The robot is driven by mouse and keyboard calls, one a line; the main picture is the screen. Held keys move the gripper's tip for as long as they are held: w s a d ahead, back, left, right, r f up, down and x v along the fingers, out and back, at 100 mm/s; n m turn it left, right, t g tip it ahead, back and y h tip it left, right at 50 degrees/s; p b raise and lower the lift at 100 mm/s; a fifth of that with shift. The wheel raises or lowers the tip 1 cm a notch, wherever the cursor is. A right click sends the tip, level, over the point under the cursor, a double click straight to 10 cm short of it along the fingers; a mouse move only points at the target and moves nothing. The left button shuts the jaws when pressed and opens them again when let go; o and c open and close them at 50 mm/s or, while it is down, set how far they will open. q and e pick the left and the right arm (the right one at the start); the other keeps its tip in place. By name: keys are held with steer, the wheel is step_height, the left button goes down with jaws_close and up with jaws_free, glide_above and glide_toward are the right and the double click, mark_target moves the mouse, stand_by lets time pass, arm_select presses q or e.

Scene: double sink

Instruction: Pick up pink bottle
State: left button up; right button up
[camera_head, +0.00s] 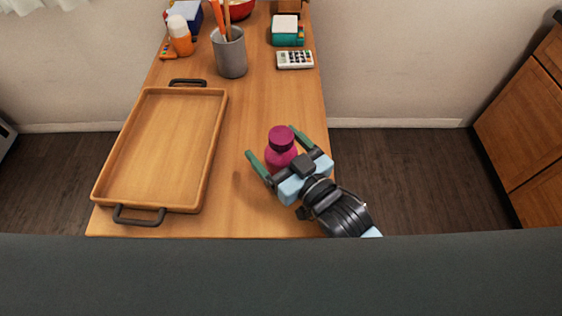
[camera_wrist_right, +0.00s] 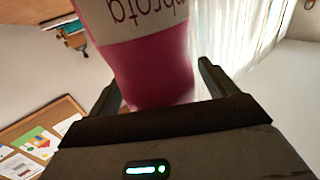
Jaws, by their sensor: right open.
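The pink bottle (camera_head: 280,146) stands upright on the wooden table, near its right edge, with a dark magenta cap. In the right wrist view the pink bottle (camera_wrist_right: 150,72) fills the upper middle, with a pale label and dark lettering. My right gripper (camera_head: 275,144) is open, with one green-tipped finger on each side of the bottle. In the wrist view the fingers (camera_wrist_right: 158,78) flank the bottle, with a visible gap at the right finger. Contact at the left finger is hard to tell. The bottle's lower part is partly hidden by the gripper. My left gripper is not in view.
A wooden tray (camera_head: 99,189) with black handles lies left of the bottle. A grey cup (camera_head: 230,55) with utensils, a calculator (camera_head: 295,59), a teal box (camera_head: 286,38) and an orange-and-white bottle (camera_head: 180,36) stand farther back. The table between tray and bottle is clear.

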steer(key=c, duration=1.1)
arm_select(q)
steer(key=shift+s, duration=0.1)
